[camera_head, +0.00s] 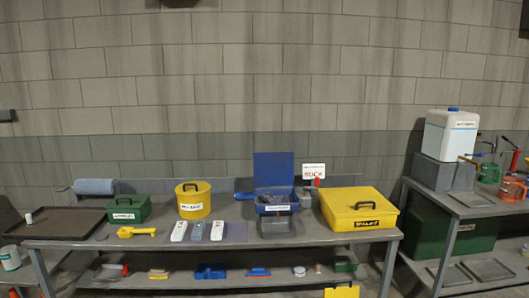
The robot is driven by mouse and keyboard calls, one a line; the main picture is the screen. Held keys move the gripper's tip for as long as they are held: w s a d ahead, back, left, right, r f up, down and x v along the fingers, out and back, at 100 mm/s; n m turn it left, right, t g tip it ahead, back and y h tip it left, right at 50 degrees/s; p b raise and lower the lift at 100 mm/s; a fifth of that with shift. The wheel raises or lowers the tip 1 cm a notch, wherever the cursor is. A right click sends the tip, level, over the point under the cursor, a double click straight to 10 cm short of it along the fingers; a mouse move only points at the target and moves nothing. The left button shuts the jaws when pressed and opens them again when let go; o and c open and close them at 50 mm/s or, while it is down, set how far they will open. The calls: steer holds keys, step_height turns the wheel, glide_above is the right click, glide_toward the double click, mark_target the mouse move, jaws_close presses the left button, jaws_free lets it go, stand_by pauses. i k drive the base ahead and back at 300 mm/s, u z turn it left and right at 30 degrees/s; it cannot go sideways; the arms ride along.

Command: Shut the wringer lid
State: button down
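A blue box (275,208) stands on the middle of the long grey bench. Its blue lid (273,169) is raised upright at the back, so the box is open. It is the only lid I see standing open, so I take it for the wringer lid; the small front label is too small to read. Grey contents show inside the box. A blue handle-like part (244,196) sticks out at its left side. A grey tray-like part (277,225) sits in front, below the label. My gripper is not in view.
A yellow lidded box (343,211) stands close on the right, with a small sign (313,171) behind. A yellow round tin (193,199), a green box (129,209) and a dark tray (57,225) stand left. A second bench (480,207) carries a white canister (451,133).

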mark_target(270, 168)
steer(key=i, duration=0.9)
steer(key=z, duration=0.05)
